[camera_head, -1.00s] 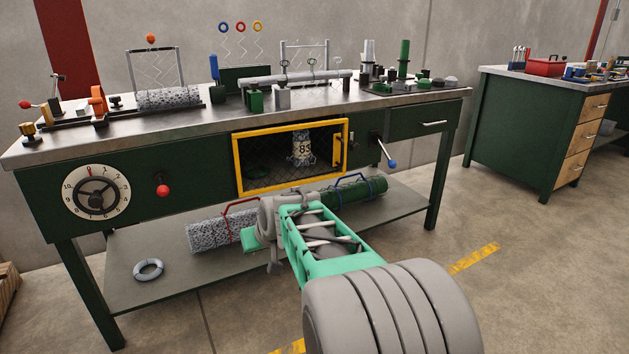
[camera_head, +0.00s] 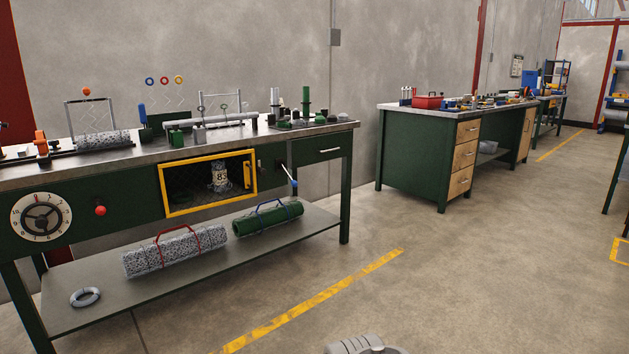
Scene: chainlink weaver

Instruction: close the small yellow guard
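The yellow guard (camera_head: 209,211) is a yellow rectangular frame with dark mesh, set in the front of the green workbench (camera_head: 120,192) at the left. A yellow handle (camera_head: 248,176) is at its right side. A pale canister marked 83 (camera_head: 220,177) shows in the compartment behind the frame. The frame looks roughly in line with the bench front, but I cannot tell whether it is fully shut. My gripper is out of view; only a grey rounded part of my arm shows at the bottom edge, well away from the guard.
A lever with a blue tip (camera_head: 293,183) sticks out right of the guard. A red knob (camera_head: 100,211) is to its left. Open floor (camera_head: 440,280) lies at right.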

